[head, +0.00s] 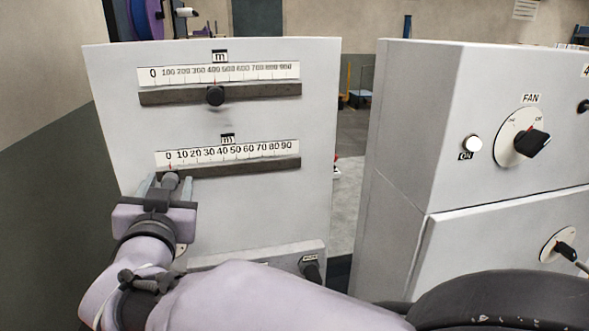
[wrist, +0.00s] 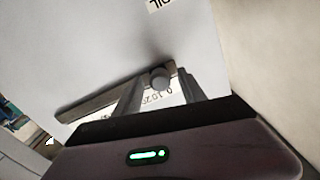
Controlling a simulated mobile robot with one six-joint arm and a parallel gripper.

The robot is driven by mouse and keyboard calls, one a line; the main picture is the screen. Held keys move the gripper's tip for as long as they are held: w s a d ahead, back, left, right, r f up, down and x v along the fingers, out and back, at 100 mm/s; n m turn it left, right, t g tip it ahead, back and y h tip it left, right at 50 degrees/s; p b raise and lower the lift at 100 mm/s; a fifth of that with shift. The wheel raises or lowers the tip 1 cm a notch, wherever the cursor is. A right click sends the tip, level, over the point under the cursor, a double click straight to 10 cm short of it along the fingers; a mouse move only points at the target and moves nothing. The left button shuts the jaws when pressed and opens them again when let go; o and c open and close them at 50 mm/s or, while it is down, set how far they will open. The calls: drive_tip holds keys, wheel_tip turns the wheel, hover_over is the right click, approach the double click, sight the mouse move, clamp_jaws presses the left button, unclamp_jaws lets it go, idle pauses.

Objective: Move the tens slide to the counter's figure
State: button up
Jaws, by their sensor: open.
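The tens slide's round dark knob (head: 170,180) stands at the left end of its dark slot, with a red pointer at 0 on the tens scale (head: 228,154), marked 0 to 90. My gripper (head: 168,187) is open at this knob, one finger on each side. In the wrist view the knob (wrist: 161,78) shows between the two fingers of my gripper (wrist: 160,88), with visible gaps; whether either finger touches it, I cannot tell. The scale there is upside down and partly hidden. No counter showing a figure can be made out in either view.
Above is the hundreds slide, its knob (head: 215,96) near 400. A right-hand grey cabinet (head: 410,130) carries a FAN dial (head: 522,142) and a white ON lamp (head: 473,144). A black knob (head: 310,267) sits low on the panel's ledge. The slot right of the tens knob looks clear.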

clamp_jaws()
idle(1.4)
